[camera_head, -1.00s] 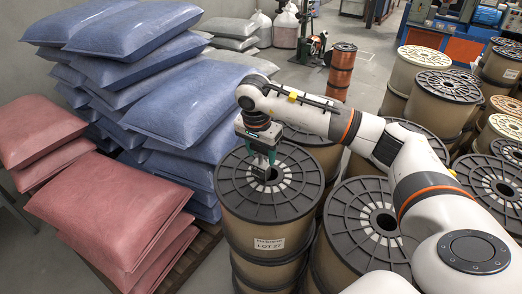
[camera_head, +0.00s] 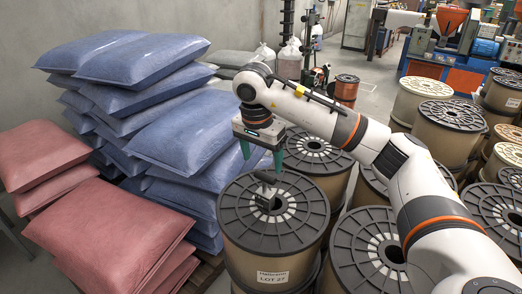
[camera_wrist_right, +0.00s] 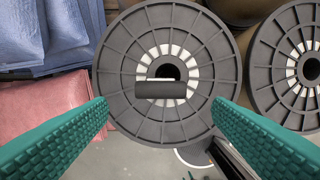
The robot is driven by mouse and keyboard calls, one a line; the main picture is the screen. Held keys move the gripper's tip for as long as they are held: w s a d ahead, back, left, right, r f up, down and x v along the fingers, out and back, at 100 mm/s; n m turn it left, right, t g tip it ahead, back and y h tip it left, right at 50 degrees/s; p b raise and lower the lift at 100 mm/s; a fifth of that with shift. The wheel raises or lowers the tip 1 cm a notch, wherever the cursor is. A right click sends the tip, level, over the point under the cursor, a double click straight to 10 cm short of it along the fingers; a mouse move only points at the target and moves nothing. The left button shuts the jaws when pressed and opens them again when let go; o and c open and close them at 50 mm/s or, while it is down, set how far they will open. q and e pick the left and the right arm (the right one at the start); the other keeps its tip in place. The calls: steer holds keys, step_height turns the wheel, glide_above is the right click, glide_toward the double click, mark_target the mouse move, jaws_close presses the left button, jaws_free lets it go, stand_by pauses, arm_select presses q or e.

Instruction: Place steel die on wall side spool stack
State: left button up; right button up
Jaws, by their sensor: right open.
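The steel die (camera_head: 264,197), a small grey block with a darker top, rests on the top flange of the leftmost spool stack (camera_head: 242,228), labelled LOT 27, next to the bags. It sits at the hub; in the right wrist view the die (camera_wrist_right: 160,89) partly covers the hub hole. My right gripper (camera_head: 261,158) is above the die with its green fingers spread and empty. In the right wrist view my right gripper (camera_wrist_right: 160,104) shows a wide gap on both sides of the die. My left gripper is not in view.
Blue bags (camera_head: 190,115) and red bags (camera_head: 105,225) are piled on the left, close to the stack. Another black-topped spool (camera_head: 350,245) stands just right of it, with more spools behind. A copper-coloured spool (camera_head: 345,90) stands at the back.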

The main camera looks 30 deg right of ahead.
step_height(320, 180, up, 3)
steer(key=shift+s+a+r, duration=0.1)
steer(key=shift+a+r, duration=0.05)
steer(key=shift+r, duration=0.05)
